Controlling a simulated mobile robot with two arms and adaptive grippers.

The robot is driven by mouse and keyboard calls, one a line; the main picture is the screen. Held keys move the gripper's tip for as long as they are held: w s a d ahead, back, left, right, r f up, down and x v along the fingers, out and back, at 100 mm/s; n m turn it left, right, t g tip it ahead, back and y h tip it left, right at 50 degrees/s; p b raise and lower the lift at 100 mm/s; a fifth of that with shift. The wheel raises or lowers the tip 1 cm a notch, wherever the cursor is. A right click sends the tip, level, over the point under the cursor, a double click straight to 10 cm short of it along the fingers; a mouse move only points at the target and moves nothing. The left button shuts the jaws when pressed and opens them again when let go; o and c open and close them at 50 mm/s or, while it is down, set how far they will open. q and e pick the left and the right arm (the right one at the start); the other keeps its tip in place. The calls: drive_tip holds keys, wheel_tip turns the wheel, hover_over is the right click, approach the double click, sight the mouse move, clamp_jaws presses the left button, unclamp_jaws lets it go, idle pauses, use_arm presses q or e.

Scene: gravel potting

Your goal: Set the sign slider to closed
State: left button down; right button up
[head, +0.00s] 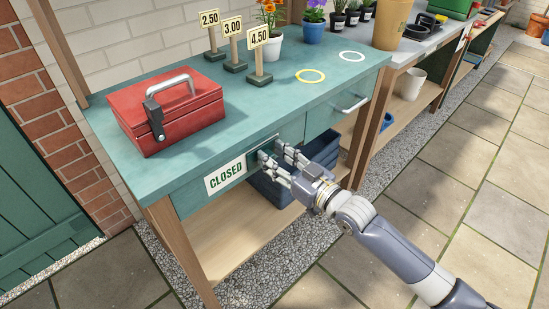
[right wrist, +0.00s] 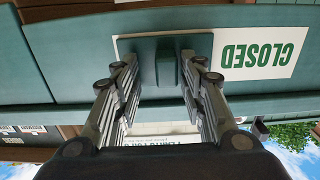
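The sign (head: 225,177) is a white plate on the front of the teal bench, with the green word CLOSED uncovered at its left in the head view. It shows upside down in the right wrist view (right wrist: 284,52). A dark teal slider plate (right wrist: 142,50) with a raised knob (right wrist: 165,68) covers the sign's other half. My right gripper (head: 272,157) is in front of the slider. Its fingers are open on either side of the knob, with visible gaps in the right wrist view. My left gripper is not in view.
A red toolbox (head: 167,107) stands on the bench top (head: 290,100) above the sign. Price signs (head: 258,50) and flower pots stand at the back. A drawer handle (head: 355,104) is right of my gripper, and a dark blue crate (head: 272,190) is below.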

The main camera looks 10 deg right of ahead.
drive_tip(key=shift+s, duration=0.1)
drive_tip(key=v, duration=1.2)
